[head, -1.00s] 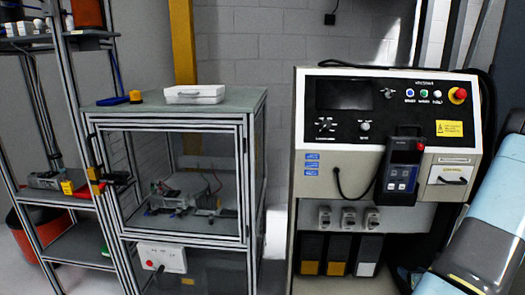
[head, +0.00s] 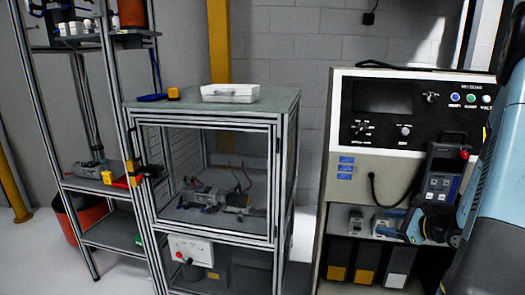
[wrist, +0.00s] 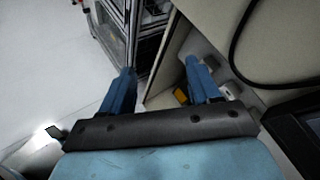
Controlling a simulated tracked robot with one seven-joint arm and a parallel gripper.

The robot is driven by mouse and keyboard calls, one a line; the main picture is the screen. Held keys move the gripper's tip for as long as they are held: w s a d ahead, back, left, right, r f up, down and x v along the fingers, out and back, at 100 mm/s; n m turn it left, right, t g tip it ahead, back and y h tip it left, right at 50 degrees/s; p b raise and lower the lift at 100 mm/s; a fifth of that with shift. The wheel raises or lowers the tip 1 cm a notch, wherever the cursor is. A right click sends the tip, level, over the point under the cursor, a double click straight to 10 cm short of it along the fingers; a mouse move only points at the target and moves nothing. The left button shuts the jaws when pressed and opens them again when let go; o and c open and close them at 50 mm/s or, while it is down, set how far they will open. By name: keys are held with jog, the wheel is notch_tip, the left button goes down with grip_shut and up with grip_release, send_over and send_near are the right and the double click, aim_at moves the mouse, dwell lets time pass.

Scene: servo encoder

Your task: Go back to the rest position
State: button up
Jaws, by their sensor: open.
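My gripper (wrist: 160,80) is open and empty in the wrist view, its two blue fingers spread apart. Between and beyond the fingers are the floor, the cabinet and the lower part of the control console. In the head view, my gripper (head: 428,228) is at the right, in front of the console (head: 345,125) and just below the hand-held pendant (head: 440,180) on its front. My light-blue arm fills the right edge. In the head view I cannot tell whether the gripper touches the console.
A framed cabinet (head: 285,150) with clear panels stands left of the console, a white case (head: 230,93) on top. A shelf rack (head: 112,238) and an orange bin (head: 75,220) are further left. Free floor (wrist: 45,60) shows left in the wrist view.

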jog(key=s+a+r+n+g, duration=0.4)
jog(key=s+a+r+n, duration=0.15)
jog(key=a+n, duration=0.2)
jog(key=s+a+r+n+g, duration=0.35)
jog(key=a+r+n, duration=0.25)
jog(key=a, duration=0.3)
jog(key=s+r+n+t+h, duration=0.2)
jog(key=s+r+n+h, duration=0.5)
jog(key=s+r+n, duration=0.3)
jog(key=s+r, duration=0.1)
jog(key=s, duration=0.2)
jog(key=shift+s, duration=0.15)
